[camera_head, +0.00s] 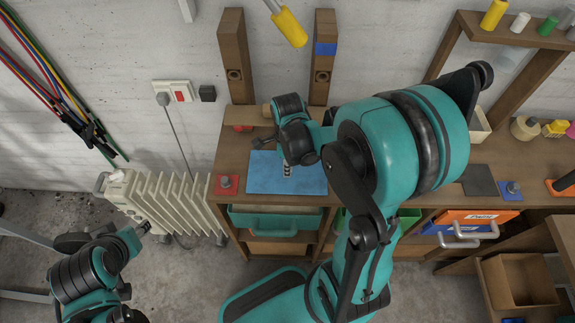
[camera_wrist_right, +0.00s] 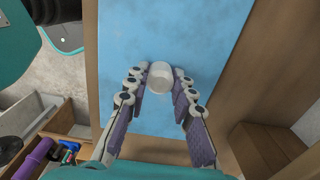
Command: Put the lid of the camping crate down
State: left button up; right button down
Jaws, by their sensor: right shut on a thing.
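My right gripper (camera_head: 287,168) points down over a blue panel (camera_head: 262,181) on the wooden bench. In the right wrist view its fingers (camera_wrist_right: 160,88) are shut on a small white cylinder (camera_wrist_right: 160,75), which shows between the fingertips. The blue panel (camera_wrist_right: 150,30) fills the view behind the cylinder; I cannot tell whether the two are joined. No camping crate or lid can be told for sure. My left gripper (camera_head: 142,228) is low at the left, away from the bench, and its jaws are too small to read.
A teal drawer (camera_head: 277,222) sits under the bench front. A white radiator (camera_head: 165,203) stands left of the bench. Wooden posts (camera_head: 233,60) rise behind the panel, and a red button block (camera_head: 226,185) is beside it.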

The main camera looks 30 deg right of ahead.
jog(key=shift+f, duration=0.2)
jog(key=c, duration=1.3)
grip_release()
jog(key=shift+r, duration=0.1)
jog(key=shift+r, duration=0.25)
notch_tip(320, 180, up, 12)
jog(key=p, duration=0.4)
jog(key=shift+f, duration=0.1)
